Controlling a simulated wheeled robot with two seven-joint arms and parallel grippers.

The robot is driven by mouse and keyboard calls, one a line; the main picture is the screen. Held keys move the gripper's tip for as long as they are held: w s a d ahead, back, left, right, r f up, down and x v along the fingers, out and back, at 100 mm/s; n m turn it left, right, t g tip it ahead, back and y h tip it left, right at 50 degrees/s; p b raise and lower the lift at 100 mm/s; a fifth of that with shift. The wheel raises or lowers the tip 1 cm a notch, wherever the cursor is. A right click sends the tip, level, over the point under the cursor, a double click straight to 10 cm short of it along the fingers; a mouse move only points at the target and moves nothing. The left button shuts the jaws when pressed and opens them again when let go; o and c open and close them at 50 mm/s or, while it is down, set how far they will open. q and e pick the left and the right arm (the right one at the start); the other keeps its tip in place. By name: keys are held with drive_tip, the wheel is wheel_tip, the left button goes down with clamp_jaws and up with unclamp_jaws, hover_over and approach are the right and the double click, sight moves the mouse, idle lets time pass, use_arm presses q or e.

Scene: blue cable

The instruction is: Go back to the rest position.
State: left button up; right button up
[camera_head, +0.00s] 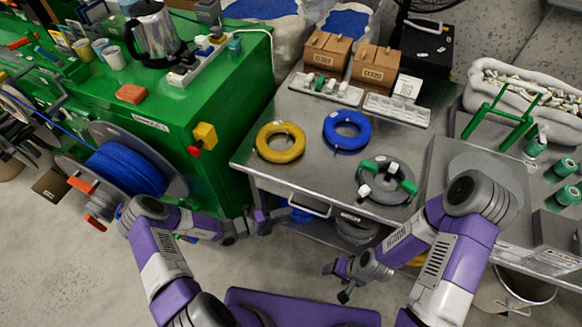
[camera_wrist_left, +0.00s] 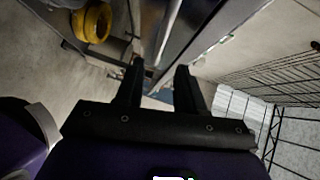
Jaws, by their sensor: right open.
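My left gripper (camera_head: 264,220) hangs in front of the gap between the green bench and the metal table. In the left wrist view its two fingers (camera_wrist_left: 160,88) stand apart with nothing between them. My right gripper (camera_head: 340,284) is low in front of the metal table, over the floor, and its fingers are apart and empty. A blue cable coil (camera_head: 329,131) lies flat on the metal table, and more blue cable (camera_head: 128,168) is wound on a large reel at the left. Neither gripper touches the cable.
The metal table (camera_head: 310,180) also carries a yellow coil (camera_head: 263,143), a grey reel with green clips (camera_head: 387,181) and brown boxes (camera_head: 375,67). The green bench (camera_head: 215,115) has a yellow-and-red button box (camera_head: 205,135) on its side. Grey floor (camera_head: 235,270) is open between my arms.

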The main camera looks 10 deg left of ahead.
use_arm(q)
drive_tip(key=s+d+f+m+g+y, duration=0.1)
drive_tip(key=s+d+m+g+y, duration=0.1)
drive_tip(key=s+m+g, duration=0.45)
drive_tip(key=s+d+f+m+g+y, duration=0.1)
drive_tip(key=s+d+m+g+y, duration=0.15)
drive_tip(key=s+m, duration=0.75)
drive_tip(key=shift+s+a+r+m+t+y, duration=0.15)
drive_tip(key=shift+a+r+m+y, duration=0.45)
drive_tip(key=shift+m, duration=3.5)
drive_tip(key=shift+s+a+r+m+t+y, duration=0.2)
drive_tip(key=shift+a+m+y, duration=0.7)
drive_tip(key=shift+m, duration=3.15)
drive_tip(key=shift+s+a+r+m+t+y, duration=0.15)
drive_tip(key=shift+a+r+m+y, duration=0.65)
drive_tip(key=shift+m, duration=3.3)
drive_tip(key=shift+w+d+f+y, duration=0.1)
drive_tip(key=shift+d+f+y, duration=0.2)
drive_tip(key=shift+d+y, duration=0.1)
